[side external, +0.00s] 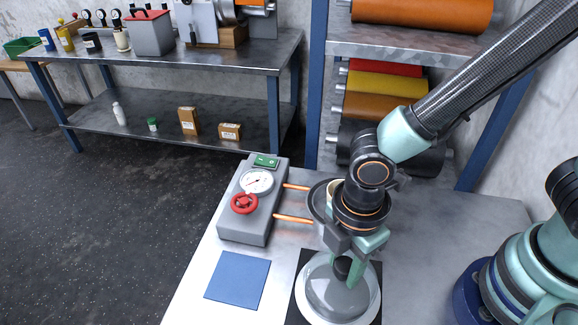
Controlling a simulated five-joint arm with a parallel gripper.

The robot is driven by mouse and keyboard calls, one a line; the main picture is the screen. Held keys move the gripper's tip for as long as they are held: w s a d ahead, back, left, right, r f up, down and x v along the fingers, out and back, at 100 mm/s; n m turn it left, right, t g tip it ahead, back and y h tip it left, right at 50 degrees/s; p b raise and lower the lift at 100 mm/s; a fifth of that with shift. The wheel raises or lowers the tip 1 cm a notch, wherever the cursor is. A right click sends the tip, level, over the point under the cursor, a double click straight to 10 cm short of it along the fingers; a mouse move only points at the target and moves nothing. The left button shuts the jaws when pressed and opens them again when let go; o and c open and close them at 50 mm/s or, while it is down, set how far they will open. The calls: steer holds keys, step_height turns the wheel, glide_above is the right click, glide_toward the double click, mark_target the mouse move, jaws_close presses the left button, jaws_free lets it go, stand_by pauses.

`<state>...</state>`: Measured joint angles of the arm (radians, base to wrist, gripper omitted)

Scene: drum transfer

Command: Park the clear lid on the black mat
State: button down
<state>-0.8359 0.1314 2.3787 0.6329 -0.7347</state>
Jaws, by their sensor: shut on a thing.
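The clear lid (338,298) is a see-through dome with a pale rim and a dark knob (342,266) on top. My gripper (346,272) is shut on this knob, pointing down from above. The lid is over the black mat (373,273), whose dark corners show around the rim. I cannot tell whether the lid touches the mat or hangs just above it. The mat's near edge is cut off by the frame. The gripper covers part of the lid's far side.
A round vessel (318,198) stands just behind, partly hidden by my arm, with copper pipes to a grey box (253,203) with gauge and red handwheel. A blue mat (238,279) lies left. The metal table (440,230) is clear on the right.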

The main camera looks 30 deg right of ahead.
steer(key=shift+f, duration=0.1)
steer(key=shift+c, duration=2.4)
jaws_free()
steer(key=shift+f, duration=0.1)
step_height(320, 180, up, 12)
steer(key=w+d+r+m+t, duration=0.2)
steer(key=w+d+r+m, duration=0.1)
steer(key=d+m, duration=0.6)
steer(key=w+d+r+m+t, duration=0.3)
steer(key=w+d+m, duration=0.2)
steer(key=d+m, duration=0.4)
steer(key=d, duration=0.4)
steer(key=shift+w+t, duration=0.3)
steer(key=shift+w, duration=0.05)
steer(key=shift+r, duration=0.1)
